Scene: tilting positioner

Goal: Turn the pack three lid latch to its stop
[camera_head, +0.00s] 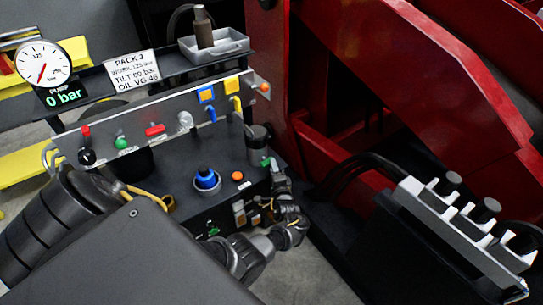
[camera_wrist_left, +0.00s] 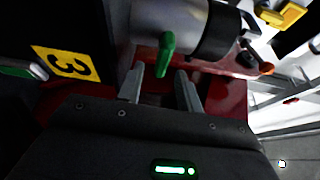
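The green latch lever (camera_wrist_left: 166,54) sticks out from a silver and black cylinder (camera_wrist_left: 185,25) in the left wrist view. It also shows as a small green piece (camera_head: 268,162) at the right end of the dark pump pack in the head view. My left gripper (camera_wrist_left: 161,88) is open, its two grey fingers apart with the lever's tip lying ahead of the gap between them. Whether a finger touches the lever I cannot tell. In the head view my left gripper (camera_head: 278,172) is at the pack's right end, partly hidden. My right gripper is not in view.
A yellow label with a 3 (camera_wrist_left: 68,64) is beside the gripper. A blue knob (camera_head: 206,178) is on the pack top. A red frame (camera_head: 310,80) stands close right; a block with black knobs (camera_head: 470,225) is farther right.

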